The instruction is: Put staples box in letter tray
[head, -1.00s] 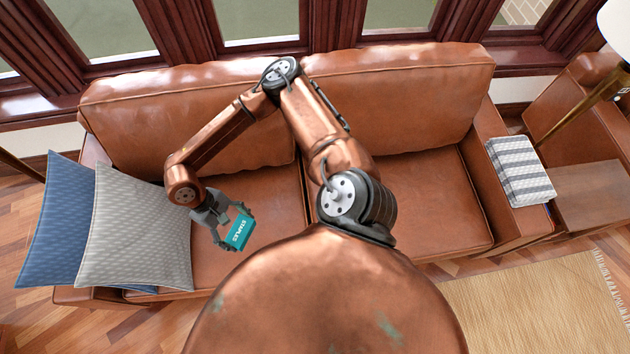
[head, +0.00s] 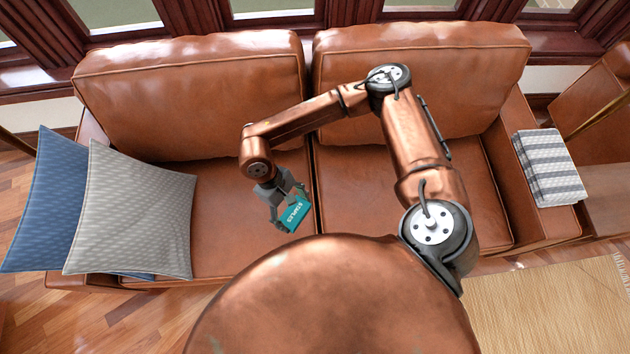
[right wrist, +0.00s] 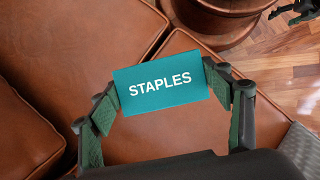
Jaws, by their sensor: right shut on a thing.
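The staples box (head: 295,213) is small and teal with white "STAPLES" lettering. My right gripper (head: 289,208) is shut on it and holds it over the sofa seat, near the gap between the two seat cushions. In the right wrist view the staples box (right wrist: 161,83) sits between the two fingers of the right gripper (right wrist: 170,95), its lettered face toward the camera. The letter tray is not seen in these frames. My left gripper is not in the head view; a dark gripper-like part shows at the top right corner of the right wrist view.
A brown leather sofa (head: 225,225) fills the middle. A grey cushion (head: 135,215) and a blue cushion (head: 50,215) lean at its left end. A striped folded blanket (head: 550,168) lies on the right armrest. A beige rug (head: 550,310) covers the floor at lower right.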

